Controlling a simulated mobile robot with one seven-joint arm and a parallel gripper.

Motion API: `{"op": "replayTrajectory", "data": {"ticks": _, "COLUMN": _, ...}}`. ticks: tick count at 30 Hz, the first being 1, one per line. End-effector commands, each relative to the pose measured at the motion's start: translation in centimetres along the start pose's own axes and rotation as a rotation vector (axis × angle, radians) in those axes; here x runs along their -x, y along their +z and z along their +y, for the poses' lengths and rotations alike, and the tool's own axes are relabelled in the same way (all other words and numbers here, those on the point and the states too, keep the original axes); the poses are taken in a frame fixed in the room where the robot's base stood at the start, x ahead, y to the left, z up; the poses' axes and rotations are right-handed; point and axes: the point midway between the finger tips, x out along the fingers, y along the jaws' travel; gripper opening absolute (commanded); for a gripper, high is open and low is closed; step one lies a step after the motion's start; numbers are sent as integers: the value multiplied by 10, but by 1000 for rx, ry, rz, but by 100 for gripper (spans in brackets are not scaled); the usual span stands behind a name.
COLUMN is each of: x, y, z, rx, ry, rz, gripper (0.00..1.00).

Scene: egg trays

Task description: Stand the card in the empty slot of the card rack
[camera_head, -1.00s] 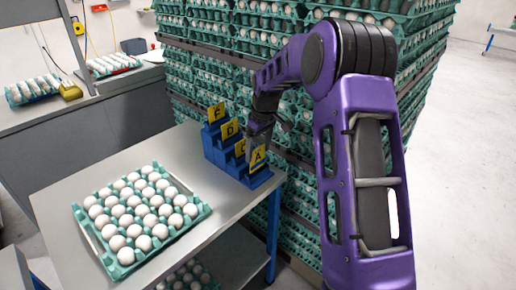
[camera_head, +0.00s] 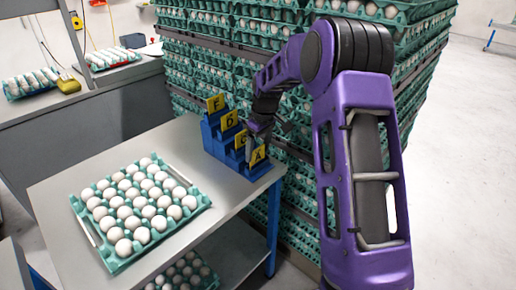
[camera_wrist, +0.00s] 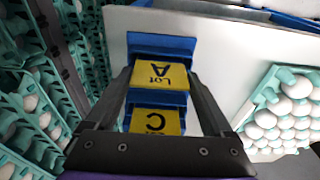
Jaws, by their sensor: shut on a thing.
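The card rack (camera_head: 208,140) is a blue stepped block on the grey table. Yellow cards F (camera_head: 215,103) and D (camera_head: 228,119) stand on its upper steps. Card C (camera_wrist: 155,121) stands on a lower step, partly hidden by my gripper in the head view. My gripper (camera_wrist: 160,74) is shut on the yellow card "Lot A" (camera_wrist: 160,73), with one finger at each side edge. In the head view card A (camera_head: 258,155) is upright, slightly tilted, at the rack's lowest, front step. Whether its bottom edge is inside the slot cannot be told.
A teal tray of white eggs (camera_head: 112,263) lies on the table (camera_head: 60,188) left of the rack. Tall stacks of egg trays (camera_head: 185,75) stand close behind the table. Bare tabletop lies between tray and rack.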

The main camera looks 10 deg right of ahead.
Motion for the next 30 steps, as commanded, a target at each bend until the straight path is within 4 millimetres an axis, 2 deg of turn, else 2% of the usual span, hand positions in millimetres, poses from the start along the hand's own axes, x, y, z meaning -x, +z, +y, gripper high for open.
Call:
{"op": "replayTrajectory", "data": {"ticks": 5, "x": 0, "y": 0, "z": 0, "rx": 0, "ry": 0, "rz": 0, "gripper": 33}}
{"op": "replayTrajectory", "data": {"ticks": 6, "x": 0, "y": 0, "z": 0, "rx": 0, "ry": 0, "rz": 0, "gripper": 90}}
{"op": "replayTrajectory", "data": {"ticks": 8, "x": 0, "y": 0, "z": 0, "rx": 0, "ry": 0, "rz": 0, "gripper": 100}}
{"op": "replayTrajectory", "data": {"ticks": 16, "x": 2, "y": 0, "z": 0, "rx": 0, "ry": 1, "rz": 1, "gripper": 100}}
{"op": "replayTrajectory", "data": {"ticks": 20, "x": 14, "y": -1, "z": 1, "rx": -1, "ry": 2, "rz": 2, "gripper": 100}}
{"op": "replayTrajectory", "data": {"ticks": 23, "x": 33, "y": -1, "z": 1, "rx": -2, "ry": 3, "rz": 4, "gripper": 100}}
{"op": "replayTrajectory", "data": {"ticks": 30, "x": 92, "y": -1, "z": 1, "rx": 0, "ry": 4, "rz": 4, "gripper": 100}}
